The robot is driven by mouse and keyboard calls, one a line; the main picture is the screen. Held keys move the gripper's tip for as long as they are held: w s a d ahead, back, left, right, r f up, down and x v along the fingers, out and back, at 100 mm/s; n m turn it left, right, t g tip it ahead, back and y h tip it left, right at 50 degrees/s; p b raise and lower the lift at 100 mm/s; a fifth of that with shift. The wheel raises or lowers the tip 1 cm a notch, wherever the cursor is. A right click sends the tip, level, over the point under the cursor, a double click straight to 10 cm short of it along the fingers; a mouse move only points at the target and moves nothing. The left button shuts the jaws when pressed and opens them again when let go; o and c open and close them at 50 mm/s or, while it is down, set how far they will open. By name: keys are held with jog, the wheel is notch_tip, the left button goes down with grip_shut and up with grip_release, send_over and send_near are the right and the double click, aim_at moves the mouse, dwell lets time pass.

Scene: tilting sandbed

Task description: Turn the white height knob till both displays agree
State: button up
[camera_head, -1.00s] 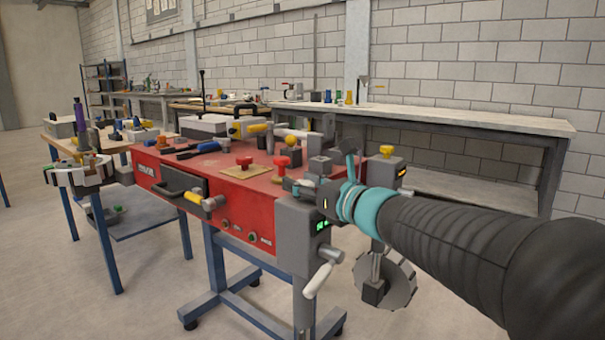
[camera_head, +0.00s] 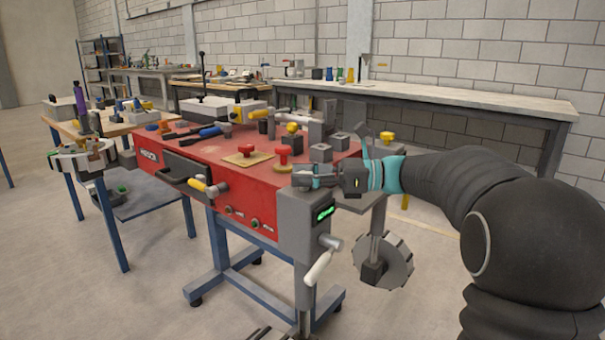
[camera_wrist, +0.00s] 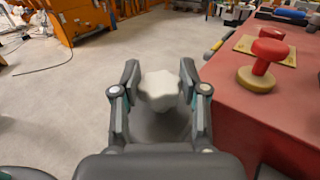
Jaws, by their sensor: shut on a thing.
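The white height knob (camera_wrist: 160,88) is a lobed knob between my gripper's fingers in the wrist view. My gripper (camera_wrist: 160,98) is shut on it, one finger on each side. In the head view my gripper (camera_head: 304,176) is at the top of the grey corner housing, and its fingers mostly hide the knob. One display (camera_head: 325,213) glows green on that housing; its digits are too small to read. The second display cannot be made out now; my arm covers that side.
The red machine table (camera_head: 215,165) carries red knobs (camera_head: 284,153), grey blocks and tools. A white-handled crank (camera_head: 318,267) hangs below the green display. A toothed grey wheel (camera_head: 390,262) stands under my arm. A long bench (camera_head: 430,92) is behind; open floor lies left.

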jog(key=shift+w+n+g, duration=0.1)
jog(key=shift+n+g, duration=0.4)
jog(key=shift+g, duration=0.3)
jog(key=shift+r+g, duration=0.1)
jog(key=shift+g, duration=0.2)
jog(key=o, duration=1.1)
jog(key=shift+d, duration=0.1)
jog(key=shift+o, duration=0.3)
jog(key=w+d, duration=0.1)
jog(key=d, duration=1)
jog(key=shift+w+d, duration=0.2)
jog(key=shift+d, duration=0.2)
